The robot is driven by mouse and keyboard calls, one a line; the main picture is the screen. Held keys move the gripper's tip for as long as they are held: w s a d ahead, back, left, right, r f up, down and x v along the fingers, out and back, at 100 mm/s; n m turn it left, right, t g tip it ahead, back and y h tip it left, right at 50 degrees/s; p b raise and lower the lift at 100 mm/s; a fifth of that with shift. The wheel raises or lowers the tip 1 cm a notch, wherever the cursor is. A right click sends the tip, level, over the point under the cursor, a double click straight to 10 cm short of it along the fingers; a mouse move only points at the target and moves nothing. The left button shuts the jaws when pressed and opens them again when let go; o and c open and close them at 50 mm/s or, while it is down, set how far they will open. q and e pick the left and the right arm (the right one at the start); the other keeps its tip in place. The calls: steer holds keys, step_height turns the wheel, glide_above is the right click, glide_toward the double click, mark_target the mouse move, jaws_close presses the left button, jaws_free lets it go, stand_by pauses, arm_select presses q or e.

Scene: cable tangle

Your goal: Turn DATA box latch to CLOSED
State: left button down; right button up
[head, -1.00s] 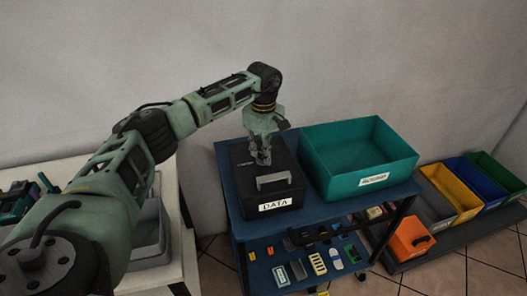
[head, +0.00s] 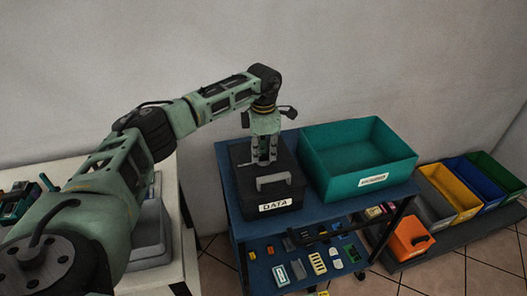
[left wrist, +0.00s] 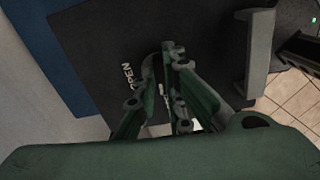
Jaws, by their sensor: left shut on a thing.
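The black DATA box (head: 290,190) stands on the blue cart top, with its white label (head: 276,204) facing front and a grey handle (head: 272,181) on its lid. My left gripper (head: 264,161) points down at the lid, behind the handle. In the left wrist view its fingers (left wrist: 168,58) are closed together over the lid, beside the white word OPEN (left wrist: 128,76). They are shut on the latch, which they mostly hide, so its exact angle cannot be told. My right gripper is in neither view.
A teal bin (head: 340,178) stands close to the right of the box on the cart (head: 232,222). Several small parts lie on the lower shelf. Coloured bins (head: 470,190) and an orange box (head: 410,237) are at right. A white table (head: 185,250) is at left.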

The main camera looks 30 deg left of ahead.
mark_target(264, 155)
arm_select(q)
steer(key=shift+r+n, duration=0.1)
steer(key=shift+n, duration=0.6)
steer(key=c, duration=1.8)
jaws_free()
steer(key=shift+c, duration=0.2)
step_height(264, 155, up, 12)
